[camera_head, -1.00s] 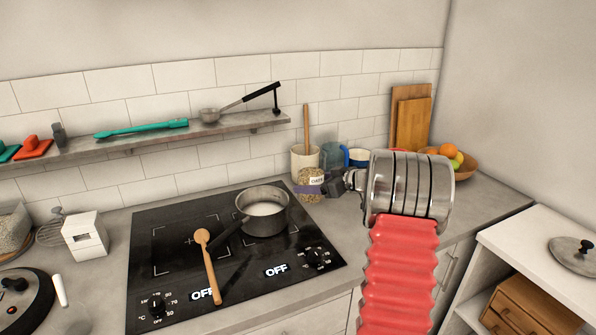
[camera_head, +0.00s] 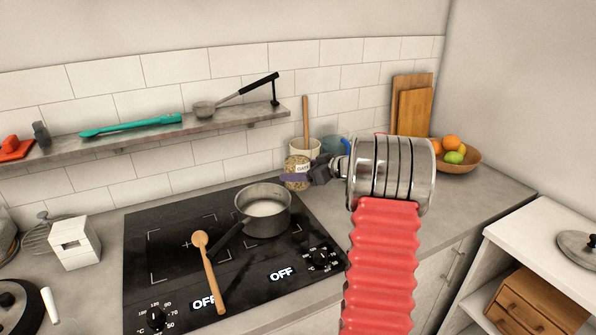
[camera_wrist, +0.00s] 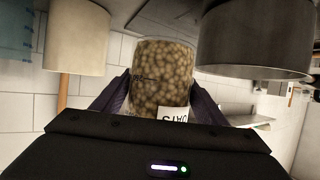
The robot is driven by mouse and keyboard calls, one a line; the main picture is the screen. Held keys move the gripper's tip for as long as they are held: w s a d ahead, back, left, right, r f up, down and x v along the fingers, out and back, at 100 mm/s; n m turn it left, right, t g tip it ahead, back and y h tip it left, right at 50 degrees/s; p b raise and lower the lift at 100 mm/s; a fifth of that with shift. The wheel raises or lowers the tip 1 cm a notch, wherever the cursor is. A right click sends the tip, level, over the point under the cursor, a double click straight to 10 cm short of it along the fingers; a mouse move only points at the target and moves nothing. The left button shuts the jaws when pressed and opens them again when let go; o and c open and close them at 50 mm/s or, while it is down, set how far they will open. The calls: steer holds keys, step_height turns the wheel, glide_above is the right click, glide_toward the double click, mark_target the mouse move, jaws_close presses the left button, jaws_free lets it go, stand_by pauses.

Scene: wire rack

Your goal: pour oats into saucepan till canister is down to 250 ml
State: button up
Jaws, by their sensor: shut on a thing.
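My gripper (camera_head: 308,177) is shut on a clear canister of oats (camera_head: 298,165), which has a white label. In the wrist view the canister (camera_wrist: 163,72) sits between the two dark fingers and looks well filled. Its exact level cannot be read. The canister is behind and to the right of the saucepan in the head view, apart from it. The grey saucepan (camera_head: 264,222) stands on the back right of the black hob, with something pale inside. In the wrist view part of the saucepan (camera_wrist: 255,40) shows beside the canister.
A wooden spoon (camera_head: 209,272) lies on the hob (camera_head: 160,270). A cream utensil crock (camera_head: 304,150) and a blue mug stand behind the canister. A shelf (camera_head: 230,122) runs along the wall above. A fruit bowl (camera_head: 465,160) is at right.

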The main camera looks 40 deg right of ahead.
steer(key=shift+s+d, duration=0.15)
steer(key=shift+r, duration=0.1)
steer(key=shift+r+n+h, duration=0.45)
steer(key=shift+n+h, duration=0.35)
steer(key=shift+n, duration=0.2)
steer(key=shift+n+h, duration=0.4)
steer(key=shift+a+r, duration=0.1)
steer(key=shift+a, duration=0.15)
steer(key=shift+n+h, duration=0.3)
